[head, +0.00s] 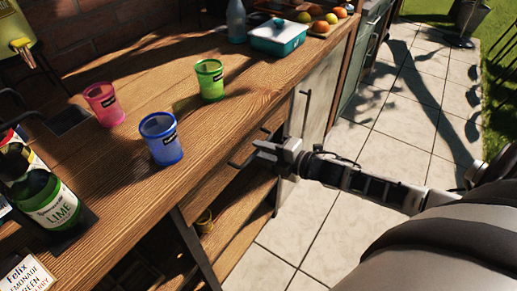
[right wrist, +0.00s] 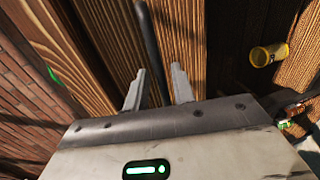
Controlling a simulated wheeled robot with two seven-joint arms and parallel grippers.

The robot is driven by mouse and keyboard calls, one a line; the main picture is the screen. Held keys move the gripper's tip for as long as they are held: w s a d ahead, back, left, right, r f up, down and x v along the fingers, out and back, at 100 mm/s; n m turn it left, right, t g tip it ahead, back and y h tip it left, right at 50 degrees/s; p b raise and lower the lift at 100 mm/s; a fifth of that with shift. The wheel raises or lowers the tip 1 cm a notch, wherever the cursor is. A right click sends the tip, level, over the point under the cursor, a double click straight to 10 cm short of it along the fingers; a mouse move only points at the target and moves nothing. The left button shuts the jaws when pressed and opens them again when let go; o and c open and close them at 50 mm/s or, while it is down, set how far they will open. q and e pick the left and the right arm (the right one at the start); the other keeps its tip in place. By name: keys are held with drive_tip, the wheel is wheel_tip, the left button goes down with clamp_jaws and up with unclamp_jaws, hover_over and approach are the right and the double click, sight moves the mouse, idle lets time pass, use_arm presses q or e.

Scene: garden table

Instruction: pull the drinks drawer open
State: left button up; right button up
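A wooden drawer front with a dark bar handle (head: 243,158) sits under the front edge of the wooden counter. The drawer looks shut. My right gripper (head: 272,152) is at the handle, reaching in from the right. In the right wrist view, the dark handle bar (right wrist: 149,45) runs down between the two fingers of my right gripper (right wrist: 157,88). The fingers stand apart, with gaps showing beside the bar. Whether either finger touches the bar is unclear. The gripper body hides the near end of the bar. My left gripper is not in view.
Pink (head: 105,104), green (head: 209,79) and blue (head: 161,138) cups stand on the counter (head: 150,85). A lime bottle (head: 50,203) is at left. A cabinet door with an upright handle (head: 305,112) is right of the drawer. Paving (head: 395,135) in front is clear.

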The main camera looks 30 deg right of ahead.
drive_tip(key=shift+x, duration=0.9)
clamp_jaws()
drive_tip(key=shift+s, duration=0.1)
